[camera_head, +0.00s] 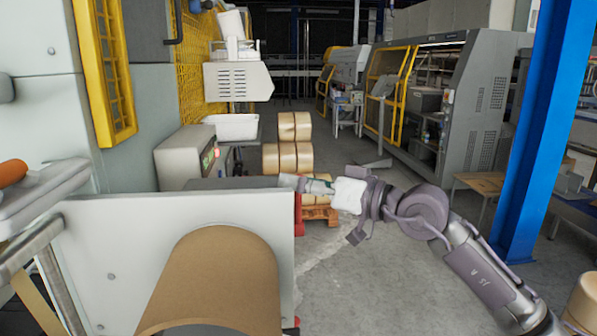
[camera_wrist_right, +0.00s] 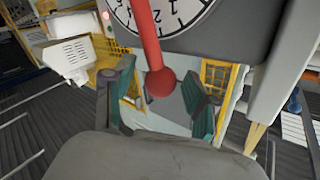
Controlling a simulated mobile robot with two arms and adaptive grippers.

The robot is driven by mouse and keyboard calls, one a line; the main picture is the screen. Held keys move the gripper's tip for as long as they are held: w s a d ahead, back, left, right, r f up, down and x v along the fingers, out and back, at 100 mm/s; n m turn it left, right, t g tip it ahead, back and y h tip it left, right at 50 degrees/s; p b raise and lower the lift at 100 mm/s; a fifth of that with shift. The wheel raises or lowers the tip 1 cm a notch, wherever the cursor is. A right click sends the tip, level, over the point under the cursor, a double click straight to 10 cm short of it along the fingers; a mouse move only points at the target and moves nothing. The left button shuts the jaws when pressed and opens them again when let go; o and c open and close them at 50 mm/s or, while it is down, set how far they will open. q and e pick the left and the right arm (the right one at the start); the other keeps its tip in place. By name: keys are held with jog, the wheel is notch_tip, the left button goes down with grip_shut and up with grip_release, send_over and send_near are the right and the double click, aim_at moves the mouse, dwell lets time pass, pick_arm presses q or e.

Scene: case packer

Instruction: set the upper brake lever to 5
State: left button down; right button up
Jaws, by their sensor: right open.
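In the right wrist view a red brake lever (camera_wrist_right: 145,35) with a round red knob (camera_wrist_right: 160,84) hangs across a white dial (camera_wrist_right: 180,12) with black numbers on a grey housing. The dial is cut off at the top, and I cannot read the lever's setting. My right gripper (camera_wrist_right: 162,92) is open, with its green-padded fingers on either side of the knob in the picture; I cannot tell whether they touch it. In the head view the right gripper (camera_head: 302,184) is at the right edge of the white panel, and the dial is hidden. My left gripper is out of view.
The white panel (camera_head: 85,240) with a large brown paper roll (camera_head: 215,285) fills the front left. Stacked tan rolls (camera_head: 285,157) stand on a pallet behind the right arm. A blue post (camera_head: 540,130) rises at right. Grey floor (camera_head: 370,290) lies open in the front middle.

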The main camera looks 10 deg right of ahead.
jog(key=shift+w+a, duration=0.15)
jog(key=shift+a, duration=0.05)
grip_shut()
jog(key=shift+w, duration=0.1)
dwell(0.4)
